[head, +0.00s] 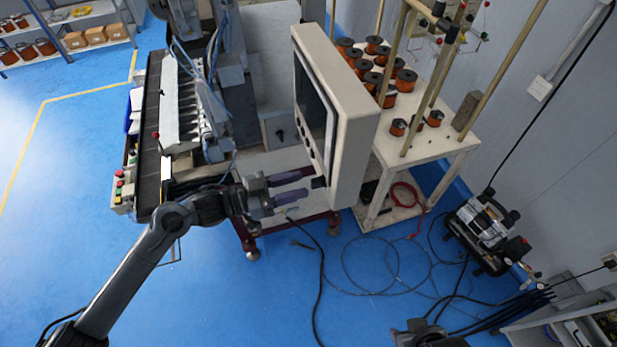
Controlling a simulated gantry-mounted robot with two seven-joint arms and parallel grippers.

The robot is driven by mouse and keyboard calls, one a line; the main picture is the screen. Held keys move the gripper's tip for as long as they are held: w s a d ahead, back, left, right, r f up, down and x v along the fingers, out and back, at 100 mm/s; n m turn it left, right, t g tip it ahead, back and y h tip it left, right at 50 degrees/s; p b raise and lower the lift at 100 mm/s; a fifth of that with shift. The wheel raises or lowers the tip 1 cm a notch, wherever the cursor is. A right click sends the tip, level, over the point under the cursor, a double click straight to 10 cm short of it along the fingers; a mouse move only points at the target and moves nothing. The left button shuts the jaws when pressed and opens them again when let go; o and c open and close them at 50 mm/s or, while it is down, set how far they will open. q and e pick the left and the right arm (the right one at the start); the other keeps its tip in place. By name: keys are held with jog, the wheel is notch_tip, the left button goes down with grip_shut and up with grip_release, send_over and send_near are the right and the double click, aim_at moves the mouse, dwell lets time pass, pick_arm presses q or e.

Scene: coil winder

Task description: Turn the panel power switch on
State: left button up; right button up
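The control panel (346,120) is a cream box with a dark screen on its left-facing side, seen at a steep angle. A row of small dark controls runs below the screen. A black knob (319,182), which looks like the power switch, sticks out near the panel's lower corner; its setting cannot be read. My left gripper (305,183) has two purple fingers spread apart with a gap between them. It points right toward the knob, with the fingertips just left of it and nothing seen between them. No fingers of my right gripper show.
The coil winder (183,110) with blue hoses stands left of the panel. A white table (427,148) with copper wire spools and upright poles stands behind it. A compressor (487,232) and loose cables lie on the blue floor at right. Open floor lies at left.

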aim_at(317, 183)
pick_arm(q)
jog(key=shift+p+x, duration=0.35)
jog(key=shift+x, duration=1.6)
grip_shut()
jog(key=shift+s+d+f+m+b, duration=0.1)
jog(key=shift+s+f+m+b, duration=0.1)
jog(key=shift+m+b, duration=3.1)
jog(key=shift+s+f+m+b, duration=0.2)
jog(key=shift+m+b, duration=2.55)
jog(key=shift+b, duration=1)
jog(key=shift+s+d+f+m+b, duration=0.1)
jog(key=shift+s+f+m+b, duration=0.15)
jog(key=shift+m+b, duration=3.05)
jog(key=shift+n, duration=0.25)
grip_release()
